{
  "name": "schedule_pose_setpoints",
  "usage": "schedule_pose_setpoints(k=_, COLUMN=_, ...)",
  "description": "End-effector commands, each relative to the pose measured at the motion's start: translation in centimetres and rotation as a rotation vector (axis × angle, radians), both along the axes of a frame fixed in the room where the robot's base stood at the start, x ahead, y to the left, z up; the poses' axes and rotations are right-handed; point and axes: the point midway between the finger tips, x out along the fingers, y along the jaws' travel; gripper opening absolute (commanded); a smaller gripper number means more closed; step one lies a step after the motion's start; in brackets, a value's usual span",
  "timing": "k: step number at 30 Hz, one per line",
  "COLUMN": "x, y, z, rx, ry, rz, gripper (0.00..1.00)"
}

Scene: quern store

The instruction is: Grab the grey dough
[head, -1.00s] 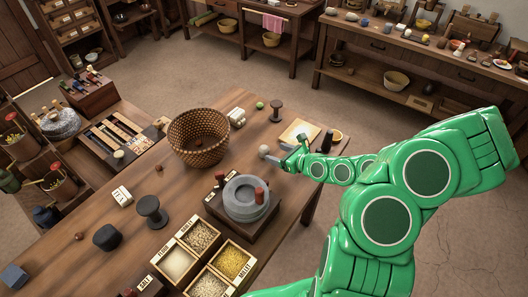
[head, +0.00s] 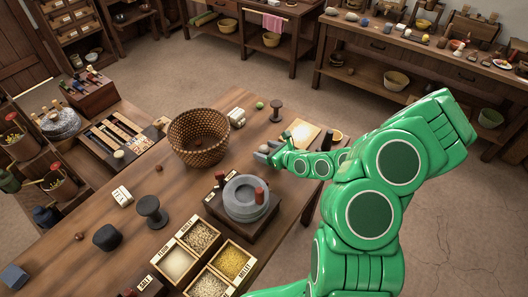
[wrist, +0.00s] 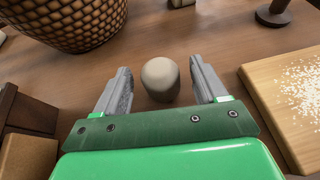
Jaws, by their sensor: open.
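A small, rounded, grey-beige lump (wrist: 160,78), which looks like the grey dough, sits on the wooden table (wrist: 60,80). In the wrist view it stands upright between the two grey fingers of my gripper (wrist: 159,66), with a gap showing on each side. My gripper is open, and its fingers reach along both sides of the lump. In the head view my gripper (head: 266,154) is low over the table, right of the wicker basket, and largely covers the lump.
A floury board (head: 298,134) lies just right of my gripper. The wicker basket (head: 198,138) stands to the left, and a quern (head: 246,198) on a dark base is in front. A spool-shaped stand (head: 277,110) and a green ball (head: 260,105) are behind.

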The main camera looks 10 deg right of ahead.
Motion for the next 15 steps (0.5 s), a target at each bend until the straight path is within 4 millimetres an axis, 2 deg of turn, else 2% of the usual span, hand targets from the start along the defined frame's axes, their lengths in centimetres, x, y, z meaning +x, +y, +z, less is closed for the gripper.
schedule_pose_setpoints(k=6, x=0.95, y=0.77, z=-0.52, rx=-0.003, ry=-0.001, rz=0.002, gripper=0.71)
schedule_pose_setpoints(k=15, x=1.12, y=0.83, z=-0.61, rx=-0.001, ry=0.0, rz=0.0, gripper=0.71)
